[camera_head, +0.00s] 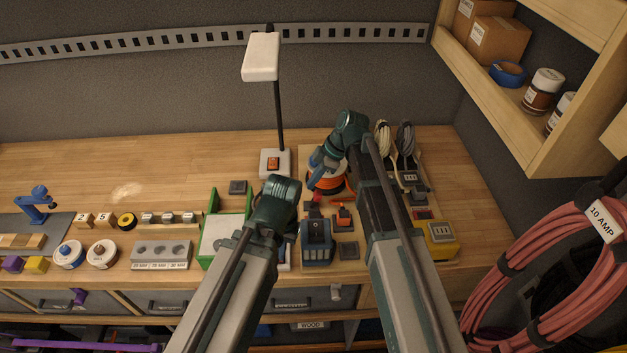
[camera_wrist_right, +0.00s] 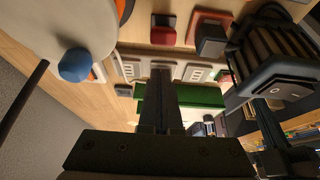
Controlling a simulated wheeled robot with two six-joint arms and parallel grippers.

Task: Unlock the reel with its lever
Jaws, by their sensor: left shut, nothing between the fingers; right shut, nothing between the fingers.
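The reel (camera_head: 327,180), wound with orange cord, stands on the board at the right of the bench. My right gripper (camera_head: 318,172) is at the reel, shut and empty, and partly covers it. In the right wrist view the closed fingers (camera_wrist_right: 160,80) point away. Beside them, apart in the picture, is a round blue knob (camera_wrist_right: 75,65) in front of the reel's pale disc (camera_wrist_right: 65,25). I cannot tell whether the fingers touch the reel. My left gripper (camera_head: 280,222) is shut, lower and left of the reel; its fingertips are hard to make out.
A ribbed dark box (camera_head: 317,240), small coloured blocks (camera_head: 343,217) and a yellow box (camera_head: 440,240) crowd the board. A green-sided tray (camera_head: 224,232) lies left. A lamp (camera_head: 262,57) rises behind. Grey coiled cords (camera_head: 405,142) are right of my right arm.

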